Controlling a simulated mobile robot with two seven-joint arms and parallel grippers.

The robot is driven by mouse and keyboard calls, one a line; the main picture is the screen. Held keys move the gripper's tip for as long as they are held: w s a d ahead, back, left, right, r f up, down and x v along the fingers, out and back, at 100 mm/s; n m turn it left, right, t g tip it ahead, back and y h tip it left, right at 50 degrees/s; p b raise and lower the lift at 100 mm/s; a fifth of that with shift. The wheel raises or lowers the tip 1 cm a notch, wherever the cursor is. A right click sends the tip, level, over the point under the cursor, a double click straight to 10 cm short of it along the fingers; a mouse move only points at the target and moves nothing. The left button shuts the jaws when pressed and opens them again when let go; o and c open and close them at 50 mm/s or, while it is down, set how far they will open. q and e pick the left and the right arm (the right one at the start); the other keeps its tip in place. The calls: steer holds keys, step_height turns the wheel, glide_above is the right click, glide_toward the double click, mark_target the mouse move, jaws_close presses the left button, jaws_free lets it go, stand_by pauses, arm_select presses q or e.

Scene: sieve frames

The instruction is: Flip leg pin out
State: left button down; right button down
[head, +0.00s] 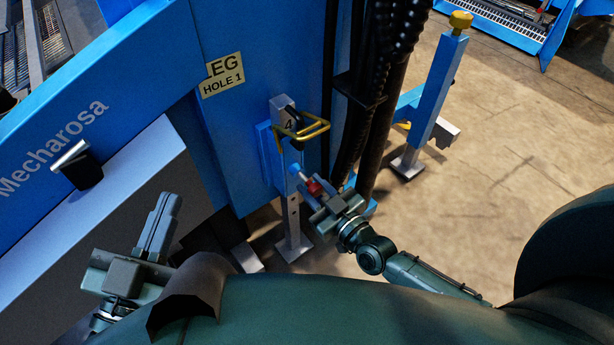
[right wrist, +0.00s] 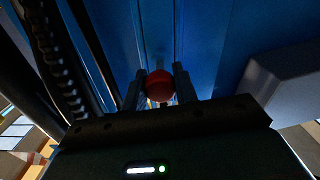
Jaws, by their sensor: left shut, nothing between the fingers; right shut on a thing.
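The leg pin (head: 312,187) has a red knob and sits at the side of the blue leg bracket, above the grey leg (head: 293,225). My right gripper (head: 316,193) is shut on the red knob. In the right wrist view the round red knob (right wrist: 160,86) lies between the two fingers of my right gripper (right wrist: 158,88). Whether the pin is still in its hole is hidden. My left gripper (head: 160,225) is shut and empty at the lower left, away from the leg.
A yellow handle (head: 303,129) sticks out above the pin, by a plate marked 4. Black hoses (head: 372,100) hang close to my right gripper. A second blue leg post (head: 437,90) with a yellow cap stands at the back right. The floor at right is mostly clear.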

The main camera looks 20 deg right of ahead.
steer(key=shift+s, duration=0.25)
steer(key=c, duration=1.1)
jaws_free()
steer(key=shift+d, duration=0.1)
arm_select(q)
steer(key=shift+s+r, duration=0.1)
steer(key=shift+s, duration=0.05)
arm_select(e)
steer(key=shift+s, duration=0.15)
